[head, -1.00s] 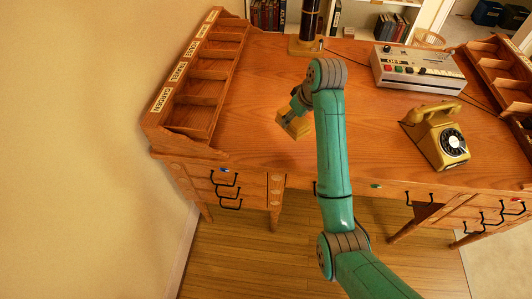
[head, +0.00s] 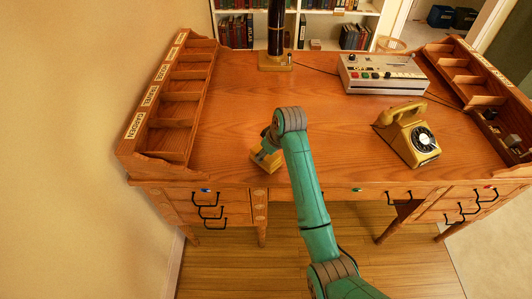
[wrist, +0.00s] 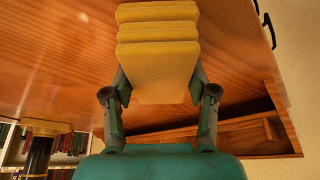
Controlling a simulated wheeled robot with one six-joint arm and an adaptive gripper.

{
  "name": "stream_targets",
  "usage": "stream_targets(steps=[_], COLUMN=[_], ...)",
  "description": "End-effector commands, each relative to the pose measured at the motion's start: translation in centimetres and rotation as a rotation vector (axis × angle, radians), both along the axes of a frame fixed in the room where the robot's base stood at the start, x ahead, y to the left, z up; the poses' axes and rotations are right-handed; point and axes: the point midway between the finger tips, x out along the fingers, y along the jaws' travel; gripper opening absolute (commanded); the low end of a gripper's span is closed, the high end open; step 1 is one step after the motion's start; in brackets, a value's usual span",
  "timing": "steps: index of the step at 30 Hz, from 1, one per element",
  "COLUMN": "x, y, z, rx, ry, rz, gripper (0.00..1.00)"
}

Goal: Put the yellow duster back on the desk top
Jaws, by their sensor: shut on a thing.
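The yellow duster (head: 266,161) is a folded, layered block, seen over the left front part of the wooden desk top (head: 240,110). My gripper (head: 263,148) is shut on it; my arm partly covers the grip in the head view. In the wrist view the duster (wrist: 157,62) sits between both fingers of my gripper (wrist: 158,88), its layered end pointing away from my wrist. The desk top's wood (wrist: 60,60) shows behind it. I cannot tell whether the duster touches the wood or hangs just above it.
A labelled pigeonhole rack (head: 178,100) lines the left side; another rack (head: 480,90) is at the right. A yellow telephone (head: 408,133), a grey button console (head: 382,75) and a dark column on a brass base (head: 274,62) stand on the desk. The middle is clear.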

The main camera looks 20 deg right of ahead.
Motion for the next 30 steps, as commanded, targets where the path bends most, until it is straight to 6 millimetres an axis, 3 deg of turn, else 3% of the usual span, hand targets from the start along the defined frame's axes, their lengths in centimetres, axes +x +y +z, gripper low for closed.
stream_targets(steps=[8,9,11,12,23,30], x=[0.0,0.0,0.0,0.0,0.0,-1.0], y=[0.0,0.0,0.0,0.0,0.0,-0.6], z=[-0.2,-0.2,-0.2,-0.2,0.1,3.2], rx=[0.000,0.000,0.000,0.000,0.000,0.000], ry=[0.000,0.000,0.000,0.000,-0.001,-0.004], rz=[0.000,0.000,0.000,0.000,0.000,-0.001], gripper=[0.14,0.65,0.80,0.82,0.82,0.82])
